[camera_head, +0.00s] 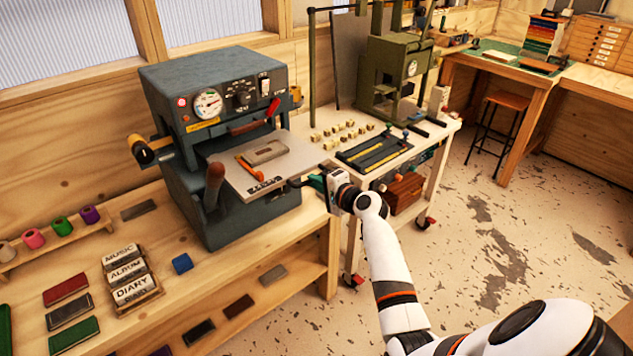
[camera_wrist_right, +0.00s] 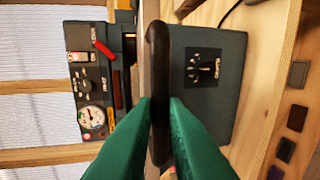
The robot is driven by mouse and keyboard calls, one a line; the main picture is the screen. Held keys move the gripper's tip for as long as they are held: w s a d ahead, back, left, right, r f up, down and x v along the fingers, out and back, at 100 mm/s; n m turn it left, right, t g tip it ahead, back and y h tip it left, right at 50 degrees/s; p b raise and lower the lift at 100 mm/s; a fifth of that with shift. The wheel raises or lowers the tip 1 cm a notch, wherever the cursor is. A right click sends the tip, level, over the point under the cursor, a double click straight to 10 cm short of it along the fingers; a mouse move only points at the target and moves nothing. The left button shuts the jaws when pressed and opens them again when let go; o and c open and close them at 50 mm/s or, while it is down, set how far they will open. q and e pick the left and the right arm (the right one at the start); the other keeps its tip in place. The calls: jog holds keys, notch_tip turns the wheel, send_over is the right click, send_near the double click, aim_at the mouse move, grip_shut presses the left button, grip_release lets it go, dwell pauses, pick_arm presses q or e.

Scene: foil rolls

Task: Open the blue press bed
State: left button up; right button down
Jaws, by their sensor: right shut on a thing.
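The blue-grey press (camera_head: 212,92) stands on the wooden bench at the left, with a gauge and knobs on its upper front. Its pale bed plate (camera_head: 240,178) sticks out from the opening below the head, carrying a grey block (camera_head: 264,152) and an orange strip (camera_head: 250,168). My right gripper (camera_head: 310,181) is at the right edge of the bed. In the right wrist view, its green fingers (camera_wrist_right: 160,104) are shut on a dark bar-shaped handle (camera_wrist_right: 159,65) beside the plate's edge. My left gripper is not in view.
A white cart (camera_head: 330,150) with an olive press stands close behind my right gripper. Open floor lies right.

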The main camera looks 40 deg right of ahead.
jog(key=c, duration=1.5)
grip_release()
jog(key=shift+o, duration=0.2)
jog(key=b+v, duration=0.2)
jog(key=v, duration=1)
jog(key=shift+f, duration=0.15)
